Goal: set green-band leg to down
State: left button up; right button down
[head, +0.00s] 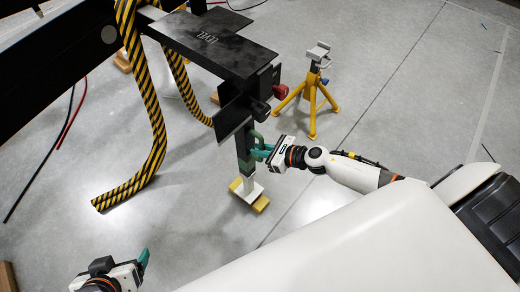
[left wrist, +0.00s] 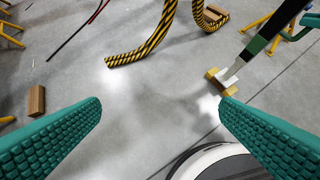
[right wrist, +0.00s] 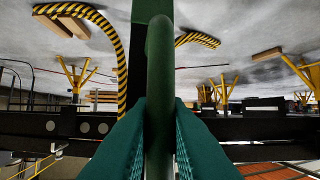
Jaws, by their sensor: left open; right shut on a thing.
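The green-band leg (head: 243,150) hangs upright under the black chassis plate, with a dark upper tube, a green band and a pale lower end. Its white foot plate (head: 248,191) is over a yellow block (head: 262,205); I cannot tell if they touch. The left wrist view shows the leg (left wrist: 255,46) at upper right. My right gripper (head: 262,152) is shut on the leg's green handle (right wrist: 159,65), which stands between its fingers (right wrist: 160,120). My left gripper (head: 143,262) is open and empty, low at left, well away from the leg (left wrist: 160,115).
A yellow tripod stand (head: 313,100) is behind at right. A striped hose (head: 150,130) curves down at left. A wooden block (left wrist: 36,100) lies on the floor. Open floor surrounds the foot.

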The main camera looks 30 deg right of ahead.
jog(key=shift+w+d, duration=0.1)
jog(key=shift+d, duration=0.3)
jog(key=c, duration=1.4)
grip_release()
pick_arm(q)
jog(key=shift+d, duration=0.1)
pick_arm(e)
jog(key=shift+a, duration=0.1)
pick_arm(q)
jog(key=shift+s+a+f+g+y+p, duration=0.1)
jog(key=shift+s+a+f+g, duration=0.15)
jog(key=shift+s, duration=0.2)
jog(key=shift+s+a+f+g+y+p, duration=0.1)
jog(key=shift+s+g, duration=0.25)
jog(key=shift+s, duration=0.15)
jog(key=shift+s+a+f+g+y+p, duration=0.1)
jog(key=shift+s+a+f+g, duration=0.15)
jog(key=shift+s, duration=0.2)
pick_arm(e)
jog(key=v, duration=1.2)
pick_arm(q)
jog(key=shift+w+d+r, duration=0.1)
jog(key=shift+r, duration=0.05)
